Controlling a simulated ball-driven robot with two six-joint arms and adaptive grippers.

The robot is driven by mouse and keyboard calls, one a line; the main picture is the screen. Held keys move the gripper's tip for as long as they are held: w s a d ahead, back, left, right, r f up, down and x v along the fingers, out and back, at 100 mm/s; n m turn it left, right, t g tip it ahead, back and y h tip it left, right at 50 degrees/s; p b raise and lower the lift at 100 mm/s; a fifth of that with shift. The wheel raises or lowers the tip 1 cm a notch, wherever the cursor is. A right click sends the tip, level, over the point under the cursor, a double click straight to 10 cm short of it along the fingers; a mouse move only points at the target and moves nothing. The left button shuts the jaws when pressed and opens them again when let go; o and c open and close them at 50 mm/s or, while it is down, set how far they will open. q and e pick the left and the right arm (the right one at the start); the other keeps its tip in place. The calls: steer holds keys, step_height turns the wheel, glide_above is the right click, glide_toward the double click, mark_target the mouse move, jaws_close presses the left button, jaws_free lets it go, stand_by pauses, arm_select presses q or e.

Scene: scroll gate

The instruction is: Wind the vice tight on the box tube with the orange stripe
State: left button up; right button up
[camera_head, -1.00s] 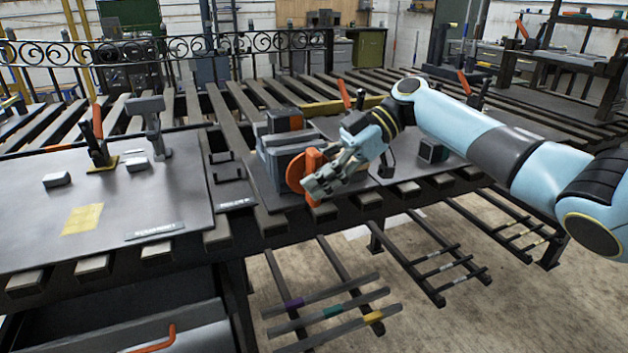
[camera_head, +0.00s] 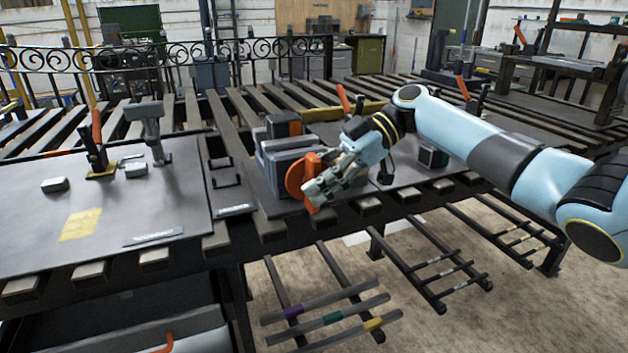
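The grey vice (camera_head: 268,172) stands on the bench plate in the middle of the view. Its orange handwheel (camera_head: 296,178) faces the front right. A dark block with an orange face (camera_head: 290,126) shows at the top of the vice; I cannot tell for sure that it is the box tube with the orange stripe. My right gripper (camera_head: 314,194) is at the right side of the handwheel, its fingers overlapping the rim. Whether they are closed on it is hidden. My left gripper is out of view.
A left plate (camera_head: 150,205) carries a toggle clamp with a red handle (camera_head: 97,128), a grey post (camera_head: 153,130) and small blocks. Bars with purple, teal and yellow bands (camera_head: 332,318) lie on a lower rack in front. A dark block (camera_head: 432,156) stands right of my gripper.

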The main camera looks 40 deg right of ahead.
steer(key=v, duration=1.2)
steer(key=shift+w, duration=0.1)
